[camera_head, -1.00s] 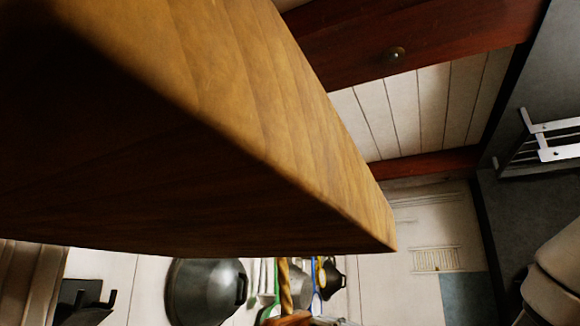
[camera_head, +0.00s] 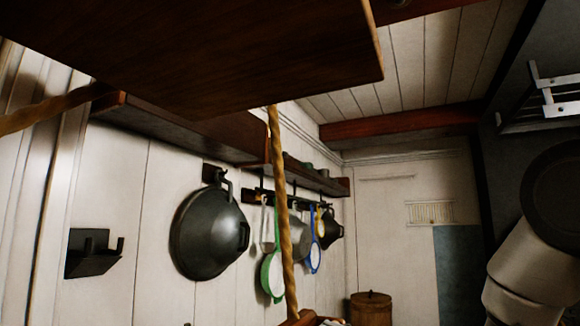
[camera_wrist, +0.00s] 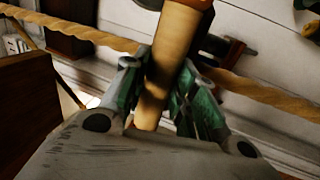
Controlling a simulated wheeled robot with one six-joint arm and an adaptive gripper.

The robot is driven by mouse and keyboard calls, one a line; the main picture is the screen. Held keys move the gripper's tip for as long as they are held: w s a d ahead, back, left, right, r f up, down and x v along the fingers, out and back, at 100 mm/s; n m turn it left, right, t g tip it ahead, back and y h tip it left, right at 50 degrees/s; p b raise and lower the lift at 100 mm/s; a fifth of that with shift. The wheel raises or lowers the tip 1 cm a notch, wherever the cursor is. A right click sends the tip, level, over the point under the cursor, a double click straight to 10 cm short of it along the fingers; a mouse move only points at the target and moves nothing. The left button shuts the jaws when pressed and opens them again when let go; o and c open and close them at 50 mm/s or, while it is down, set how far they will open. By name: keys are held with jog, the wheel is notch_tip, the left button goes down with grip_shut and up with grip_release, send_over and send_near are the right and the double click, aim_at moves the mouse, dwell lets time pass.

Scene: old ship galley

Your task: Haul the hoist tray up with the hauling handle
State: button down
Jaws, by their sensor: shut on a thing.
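In the wrist view my gripper (camera_wrist: 160,88) is shut on the hauling handle (camera_wrist: 172,50), a tan wooden cylinder standing slightly tilted between the green-padded fingers. A twisted tan rope (camera_wrist: 262,93) crosses the wrist view behind the handle. In the head view a rope (camera_head: 284,220) runs down to a reddish-brown wooden edge (camera_head: 298,319) at the bottom border, which looks like the hoist tray; most of it is cut off. My gripper is outside the head view.
A large dark wooden board (camera_head: 200,55) fills the top of the head view, close to the camera. A black wok (camera_head: 208,235) and several pans hang on the white wall. A wooden barrel (camera_head: 371,309) stands at the back. A second rope (camera_head: 45,110) enters at left.

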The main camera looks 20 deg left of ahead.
notch_tip(320, 180, down, 13)
jog(key=d, duration=0.1)
jog(key=shift+w, duration=0.4)
jog(key=shift+d+f, duration=0.1)
notch_tip(320, 180, down, 22)
jog(key=w+d, duration=0.1)
jog(key=d, duration=0.1)
jog(key=shift+w, duration=0.15)
